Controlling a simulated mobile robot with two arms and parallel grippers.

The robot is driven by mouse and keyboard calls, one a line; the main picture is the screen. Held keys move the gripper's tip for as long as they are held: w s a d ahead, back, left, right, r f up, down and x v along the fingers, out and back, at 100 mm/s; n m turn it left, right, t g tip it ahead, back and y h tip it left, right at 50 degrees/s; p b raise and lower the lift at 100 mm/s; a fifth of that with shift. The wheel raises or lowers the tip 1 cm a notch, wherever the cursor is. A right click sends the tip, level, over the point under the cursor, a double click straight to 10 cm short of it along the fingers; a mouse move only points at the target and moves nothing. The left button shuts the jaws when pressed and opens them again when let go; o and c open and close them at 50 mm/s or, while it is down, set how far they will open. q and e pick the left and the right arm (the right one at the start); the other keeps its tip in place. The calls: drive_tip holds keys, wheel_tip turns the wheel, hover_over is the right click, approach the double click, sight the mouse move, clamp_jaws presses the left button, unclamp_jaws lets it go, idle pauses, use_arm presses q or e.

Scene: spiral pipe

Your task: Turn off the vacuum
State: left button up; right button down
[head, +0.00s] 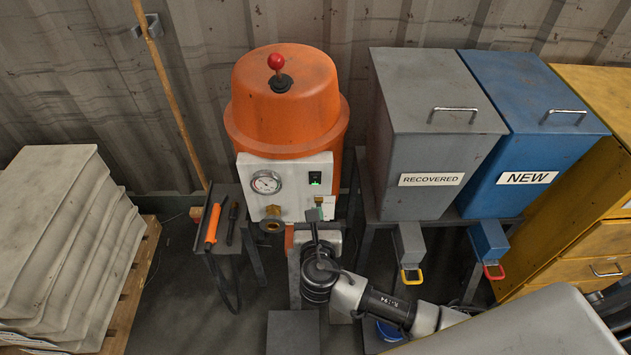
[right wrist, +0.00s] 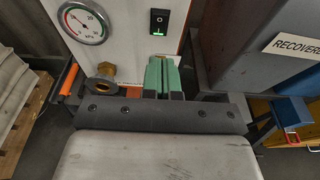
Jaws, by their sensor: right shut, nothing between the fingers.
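The orange vacuum (head: 285,100) stands against the back wall, with a red-knobbed lever on top. Its white front panel (head: 285,212) carries a round gauge (head: 266,182) and a black rocker switch (head: 315,178) with a green light lit. In the right wrist view the switch (right wrist: 159,22) is above my fingertips, with its green light at the bottom edge. My right gripper (head: 315,215) is in front of the panel's lower part, below the switch. Its green fingers (right wrist: 162,72) are shut and empty; the switch appears apart from them. My left gripper is not in view.
A brass fitting (right wrist: 107,69) sticks out of the panel left of my fingers. The grey RECOVERED bin (head: 425,140) and blue NEW bin (head: 530,130) stand to the right. An orange-handled tool (head: 213,224) lies on a small stand at left. Stacked sacks (head: 60,240) are farther left.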

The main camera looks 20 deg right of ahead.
sight(316, 176)
drive_tip(key=x, duration=0.7)
drive_tip(key=r+x, duration=0.1)
drive_tip(key=x, duration=0.2)
drive_tip(key=shift+w+d, duration=0.15)
drive_tip(key=shift+w, duration=0.3)
drive_tip(key=shift+w+r+p, duration=0.2)
drive_tip(key=shift+r+p, duration=0.2)
drive_tip(key=shift+p, duration=0.55)
drive_tip(key=shift+d+f+g, duration=0.1)
drive_tip(key=shift+f+g, duration=0.2)
